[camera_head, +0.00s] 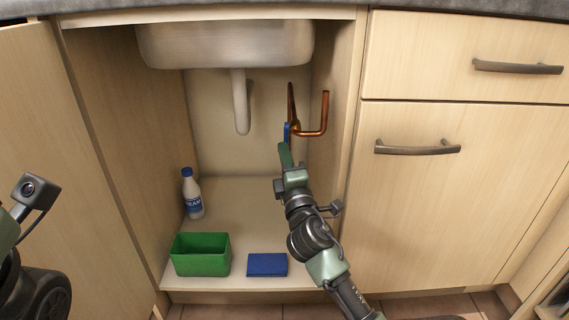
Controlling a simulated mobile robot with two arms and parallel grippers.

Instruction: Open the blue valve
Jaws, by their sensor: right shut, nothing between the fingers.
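The blue valve (287,133) shows as a small blue handle on the copper pipe (325,115), at the back right inside the open cabinet under the sink. My right gripper (285,150) is shut and empty, with its green fingertips just below the blue handle. I cannot tell whether they touch it. The gripper hides part of the valve's lower side. On the left edge my left arm shows, but its fingers cannot be made out.
A green bin (202,262), a blue box or sponge (267,265) and a white bottle (192,194) stand on the cabinet floor. The sink basin (225,45) and grey drain pipe (240,105) hang above. The cabinet's right wall is close to my right arm.

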